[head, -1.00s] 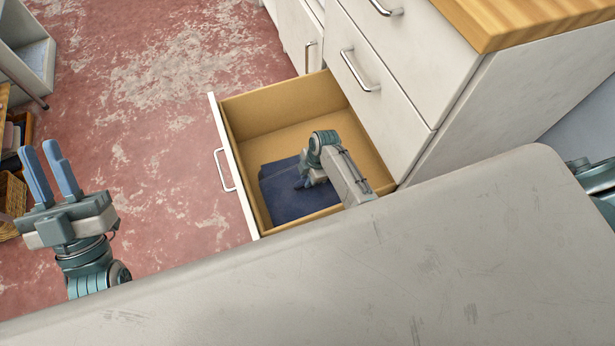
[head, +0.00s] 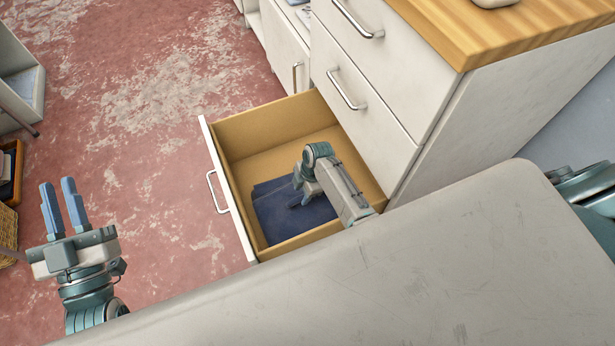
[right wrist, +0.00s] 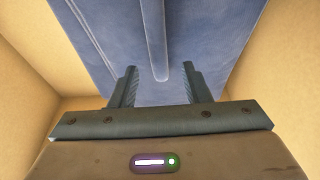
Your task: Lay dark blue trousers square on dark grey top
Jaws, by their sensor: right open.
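The dark blue trousers (head: 283,218) lie folded in the open drawer, partly hidden by my right arm. In the right wrist view the trousers (right wrist: 110,42) fill the space ahead, with a folded ridge running toward the gap between the fingers. My right gripper (right wrist: 160,85) is open inside the drawer, its fingers close to the cloth; whether they touch it I cannot tell. My left gripper (head: 62,208) is open and empty over the floor at the left. A pale grey surface (head: 330,275) crosses the front of the head view; I see no dark grey top.
The open drawer (head: 222,180) has wooden inner walls close around my right arm. White drawer fronts (head: 365,110) and a wooden worktop (head: 440,25) stand to the right. A wicker basket (head: 8,232) is at the left edge. The red floor between is clear.

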